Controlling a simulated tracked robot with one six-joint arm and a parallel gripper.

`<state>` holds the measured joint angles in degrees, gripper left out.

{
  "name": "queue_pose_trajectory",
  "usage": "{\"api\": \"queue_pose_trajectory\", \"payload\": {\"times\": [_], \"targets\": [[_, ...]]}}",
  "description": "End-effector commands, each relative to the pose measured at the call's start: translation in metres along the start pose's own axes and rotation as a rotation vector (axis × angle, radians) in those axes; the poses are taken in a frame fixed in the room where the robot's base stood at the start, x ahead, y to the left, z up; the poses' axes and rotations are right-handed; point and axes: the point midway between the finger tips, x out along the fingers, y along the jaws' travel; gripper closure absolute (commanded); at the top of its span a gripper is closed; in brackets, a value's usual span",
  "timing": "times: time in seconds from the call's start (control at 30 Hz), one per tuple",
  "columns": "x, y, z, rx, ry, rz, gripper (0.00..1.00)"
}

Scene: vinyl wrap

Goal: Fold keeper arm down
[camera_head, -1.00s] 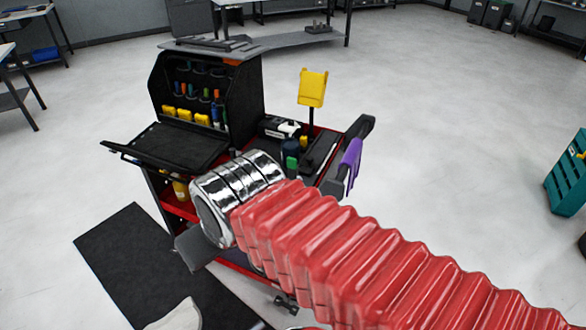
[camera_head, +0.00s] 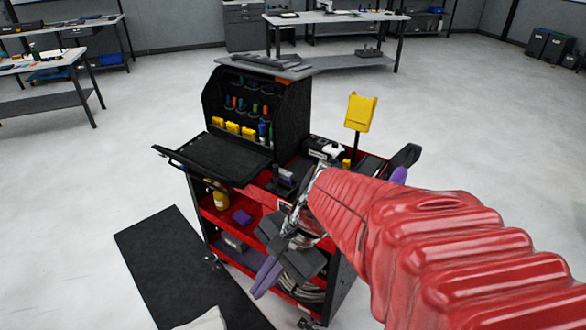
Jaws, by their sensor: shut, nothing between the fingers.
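My gripper (camera_head: 267,277) has purple fingers and a dark body. It hangs in front of the red cart (camera_head: 262,180), below the cart top, with its fingers shut and nothing seen between them. My red ribbed arm covers the cart's right side. I cannot tell for certain which part is the keeper arm. A yellow plate (camera_head: 360,112) stands upright on a dark post at the back of the cart top. A black arm-like part (camera_head: 405,158) slants up at the cart's right end, partly hidden by my arm. My gripper is apart from both.
A black tool cabinet (camera_head: 262,85) stands on the cart's left, with a black tray (camera_head: 215,157) jutting from its front. A black mat (camera_head: 175,262) lies on the floor at left. Workbenches (camera_head: 335,20) are far back.

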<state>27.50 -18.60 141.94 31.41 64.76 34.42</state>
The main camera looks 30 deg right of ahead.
Motion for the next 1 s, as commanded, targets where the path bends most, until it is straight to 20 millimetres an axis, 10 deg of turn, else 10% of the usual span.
{"api": "queue_pose_trajectory", "payload": {"times": [0.47,1.0], "targets": [[-0.009,-0.031,-0.065,1.109,-0.527,-0.189,1.0],[-0.078,-0.007,-0.231,2.071,-1.412,-0.461,1.0]]}}
